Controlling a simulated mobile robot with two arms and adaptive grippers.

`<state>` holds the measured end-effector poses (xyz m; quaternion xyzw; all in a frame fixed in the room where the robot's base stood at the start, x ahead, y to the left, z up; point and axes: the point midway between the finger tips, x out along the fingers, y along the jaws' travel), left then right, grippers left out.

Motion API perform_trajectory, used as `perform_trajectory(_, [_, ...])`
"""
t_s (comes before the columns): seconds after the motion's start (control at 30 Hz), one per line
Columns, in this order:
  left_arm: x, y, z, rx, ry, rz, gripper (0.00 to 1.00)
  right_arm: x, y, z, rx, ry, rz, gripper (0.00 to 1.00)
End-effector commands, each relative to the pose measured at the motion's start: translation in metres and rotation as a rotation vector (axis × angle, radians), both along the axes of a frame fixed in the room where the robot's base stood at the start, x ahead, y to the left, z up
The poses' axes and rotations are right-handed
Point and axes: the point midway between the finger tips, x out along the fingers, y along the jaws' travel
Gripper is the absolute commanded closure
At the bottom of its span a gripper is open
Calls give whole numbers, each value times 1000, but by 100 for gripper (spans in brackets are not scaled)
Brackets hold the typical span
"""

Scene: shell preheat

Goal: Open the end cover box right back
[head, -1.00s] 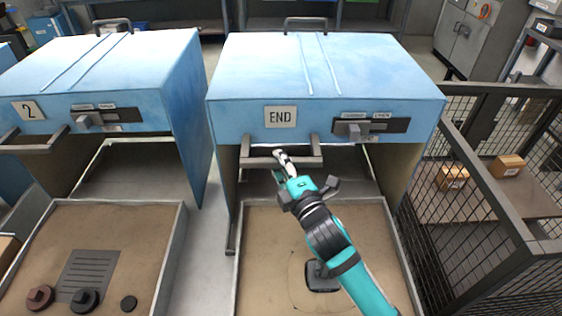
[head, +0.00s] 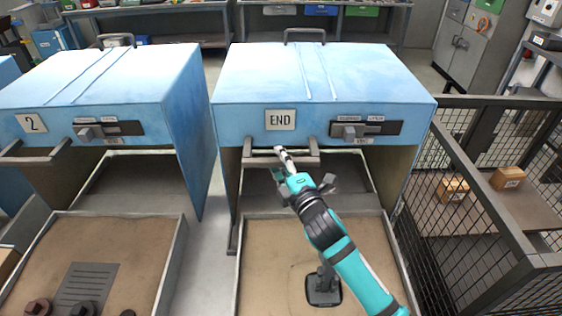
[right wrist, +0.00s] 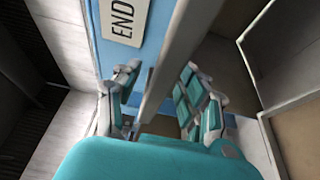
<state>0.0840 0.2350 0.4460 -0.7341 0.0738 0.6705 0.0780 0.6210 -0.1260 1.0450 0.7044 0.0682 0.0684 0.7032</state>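The blue end cover box (head: 240,128) bears an END plate (head: 280,120) and stands over a sand-coloured tray (head: 238,290). A dark gap shows beneath its front. Its grey bar handle (head: 258,162) sticks out from the front. My right gripper (head: 283,160) is at the middle of that handle. In the right wrist view, the bar (right wrist: 178,50) runs between my right gripper's two fingers (right wrist: 158,90), with a finger close on each side. The fingers look shut on it, though the contact is partly hidden. My left gripper is out of view.
A similar blue box marked 2 (head: 120,75) stands to the left over its own tray. A black mesh fence (head: 470,200) runs along the right, with small cartons (head: 453,189) behind it. A dark square-based fixture (head: 323,292) stands in the END tray.

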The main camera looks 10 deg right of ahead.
Motion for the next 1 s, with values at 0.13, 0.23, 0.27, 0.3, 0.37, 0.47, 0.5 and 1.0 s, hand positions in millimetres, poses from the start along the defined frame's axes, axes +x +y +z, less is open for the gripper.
perform_trajectory(0.13, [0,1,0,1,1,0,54,0,0,0,-1,0,0,58])
perform_trajectory(0.23, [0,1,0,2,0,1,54,-5,-1,-1,-1,1,-1,58])
perform_trajectory(0.27, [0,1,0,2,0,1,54,-8,-2,-1,-1,2,-1,58])
perform_trajectory(0.3, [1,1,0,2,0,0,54,-13,-3,-1,-1,1,0,58])
perform_trajectory(0.37, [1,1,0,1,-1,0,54,-23,-5,-1,-1,2,0,58])
perform_trajectory(0.47, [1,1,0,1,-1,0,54,-44,-9,-2,-3,3,0,58])
perform_trajectory(0.5, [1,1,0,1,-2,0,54,-53,-11,-2,-3,3,0,58])
perform_trajectory(1.0, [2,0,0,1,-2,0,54,-117,-24,-1,0,1,0,58])
